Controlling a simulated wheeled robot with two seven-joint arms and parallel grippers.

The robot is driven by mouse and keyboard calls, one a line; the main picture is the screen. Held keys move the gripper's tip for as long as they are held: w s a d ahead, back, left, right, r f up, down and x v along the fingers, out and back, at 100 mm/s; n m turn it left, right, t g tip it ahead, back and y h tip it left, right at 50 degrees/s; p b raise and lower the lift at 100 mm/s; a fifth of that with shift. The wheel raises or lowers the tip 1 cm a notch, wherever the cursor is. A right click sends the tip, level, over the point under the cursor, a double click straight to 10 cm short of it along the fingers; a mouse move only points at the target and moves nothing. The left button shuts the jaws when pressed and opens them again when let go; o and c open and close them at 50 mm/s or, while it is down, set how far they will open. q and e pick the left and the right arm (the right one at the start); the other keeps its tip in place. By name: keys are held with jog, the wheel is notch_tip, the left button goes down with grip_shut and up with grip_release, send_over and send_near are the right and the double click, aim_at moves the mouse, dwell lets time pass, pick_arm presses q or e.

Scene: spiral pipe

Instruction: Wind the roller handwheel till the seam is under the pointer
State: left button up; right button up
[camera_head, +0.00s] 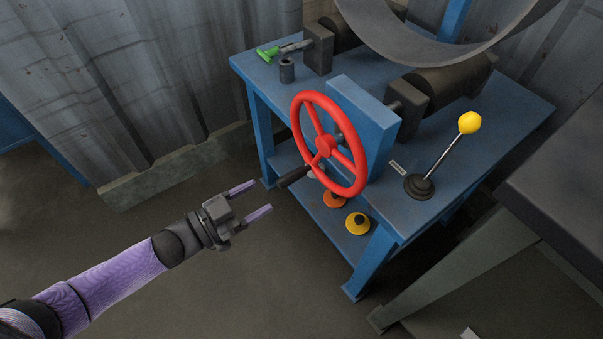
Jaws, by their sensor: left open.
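The red handwheel (326,146) stands on the front side of a blue gearbox block (363,112) on the blue bench. Its dark crank handle (292,177) sticks out at the wheel's lower left. My left gripper (256,200) is open and empty, to the lower left of the handle and apart from it, its fingers pointing right toward the bench. A grey curved pipe section (440,62) rests over dark rollers (446,84) at the top. I cannot make out a seam or a pointer. My right gripper is not in view.
The blue bench (490,135) carries a yellow-knobbed lever (469,123) and a green-handled part (267,54). An orange (334,199) and a yellow object (357,223) sit on its lower shelf. A dark table (560,190) stands at right. Floor around my left gripper is clear.

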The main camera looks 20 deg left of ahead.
aim_at(289, 180)
pick_arm(q)
jog(key=b+x, duration=0.2)
jog(key=x, duration=0.5)
jog(key=shift+w+f+b, duration=0.1)
jog(key=shift+b, duration=0.25)
jog(key=shift+w+d, duration=0.3)
grip_shut()
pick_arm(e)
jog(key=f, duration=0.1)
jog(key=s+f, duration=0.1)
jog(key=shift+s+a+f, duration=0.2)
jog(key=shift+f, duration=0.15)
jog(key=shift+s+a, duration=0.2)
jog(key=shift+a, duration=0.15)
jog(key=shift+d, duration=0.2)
